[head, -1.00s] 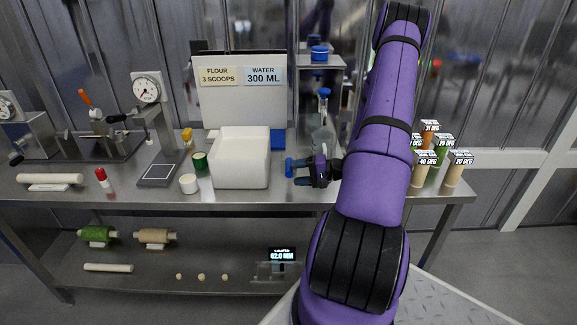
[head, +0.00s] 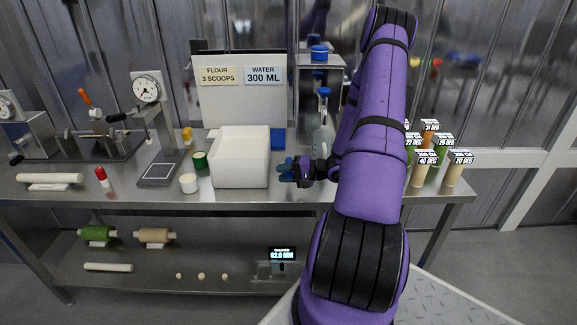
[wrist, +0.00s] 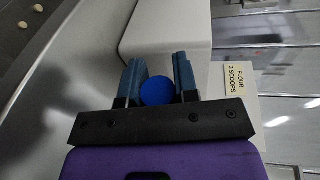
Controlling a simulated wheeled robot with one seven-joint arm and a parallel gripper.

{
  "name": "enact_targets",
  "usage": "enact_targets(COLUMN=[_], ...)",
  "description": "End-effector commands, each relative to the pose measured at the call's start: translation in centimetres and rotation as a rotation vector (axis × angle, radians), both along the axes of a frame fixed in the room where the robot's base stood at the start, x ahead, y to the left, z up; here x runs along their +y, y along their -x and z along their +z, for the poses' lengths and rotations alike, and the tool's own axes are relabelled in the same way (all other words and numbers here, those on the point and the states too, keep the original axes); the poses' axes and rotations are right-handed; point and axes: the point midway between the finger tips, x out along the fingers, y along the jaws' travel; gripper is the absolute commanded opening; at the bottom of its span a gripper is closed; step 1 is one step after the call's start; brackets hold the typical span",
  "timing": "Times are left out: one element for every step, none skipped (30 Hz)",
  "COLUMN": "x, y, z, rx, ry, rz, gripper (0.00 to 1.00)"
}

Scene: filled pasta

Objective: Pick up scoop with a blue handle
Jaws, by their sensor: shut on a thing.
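My gripper (head: 288,172) is just right of the white box, low over the table top. In the wrist view, my gripper (wrist: 158,75) has its two dark blue fingers shut on either side of a round blue handle end (wrist: 157,91), the scoop's blue handle. In the head view a bit of blue (head: 281,166) shows at the fingertips. The rest of the scoop is hidden by my gripper and its palm.
The white box (head: 240,172) stands close to the left of my gripper. A clear bottle with a blue top (head: 323,125) stands behind it. Labelled cylinders (head: 453,172) stand at the table's right end.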

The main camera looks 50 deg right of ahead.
Motion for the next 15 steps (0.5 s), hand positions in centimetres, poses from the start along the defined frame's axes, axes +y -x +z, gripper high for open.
enact_targets(x=[0.0, 0.0, 0.0, 0.0, 0.0, 0.0, 0.0, 0.0, 0.0, 0.0, 0.0, 0.0, 0.0, 0.0, 0.0], y=[0.0, 0.0, 0.0, 0.0, 0.0, 0.0, 0.0, 0.0, 0.0, 0.0, 0.0, 0.0, 0.0, 0.0, 0.0], z=[0.0, 0.0, 0.0, 0.0, 0.0, 0.1, 0.2, 0.3, 0.4, 0.6, 0.8, 1.1, 1.4, 1.7, 2.1], rx=[0.0, 0.0, 0.0, 0.0, -0.001, -0.001, -0.001, -0.001, -0.001, -0.001, -0.001, -0.002, -0.002, -0.002, -0.001], ry=[0.0, 0.0, 0.0, 0.0, 0.001, 0.001, 0.001, 0.001, 0.001, 0.002, 0.002, 0.002, 0.002, 0.002, 0.002], rz=[0.0, 0.0, 0.0, 0.0, 0.0, 0.0, 0.0, 0.0, 0.0, 0.0, 0.0, 0.001, 0.001, 0.001, 0.0], gripper=[0.04, 0.04, 0.04, 0.04, 0.04, 0.04, 0.04, 0.04, 0.04, 0.04, 0.04, 0.04, 0.04, 0.04, 0.04])
